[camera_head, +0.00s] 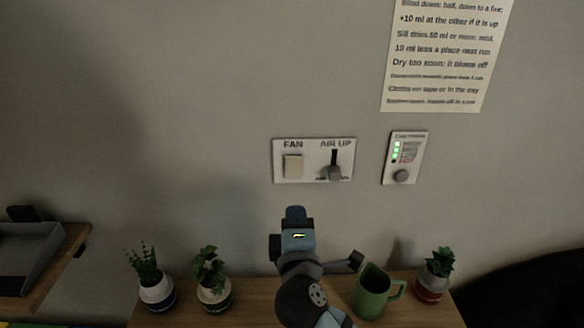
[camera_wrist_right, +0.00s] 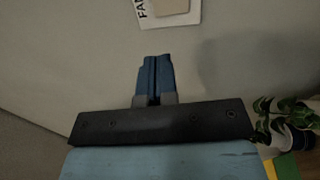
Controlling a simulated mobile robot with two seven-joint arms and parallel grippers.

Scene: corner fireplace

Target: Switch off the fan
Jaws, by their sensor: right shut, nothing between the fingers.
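The fan switch (camera_head: 293,166) is a beige rocker under the word FAN, on the left of a white wall plate (camera_head: 312,177). The lower part of the switch also shows at the top edge of the right wrist view (camera_wrist_right: 172,5). My right gripper (camera_head: 296,212) is below the plate in the head view, apart from the switch. Its blue fingers (camera_wrist_right: 155,75) are shut together with nothing between them. Whether the rocker is pressed at top or bottom is too small to tell. My left gripper is not in view.
An AIR UP slider (camera_head: 335,172) shares the plate. A panel with green lights (camera_head: 405,158) is to its right. Below are a wooden shelf (camera_head: 420,312), a green mug (camera_head: 371,292) and potted plants (camera_head: 155,290), (camera_head: 213,290), (camera_head: 432,284). A paper notice (camera_head: 445,55) hangs above.

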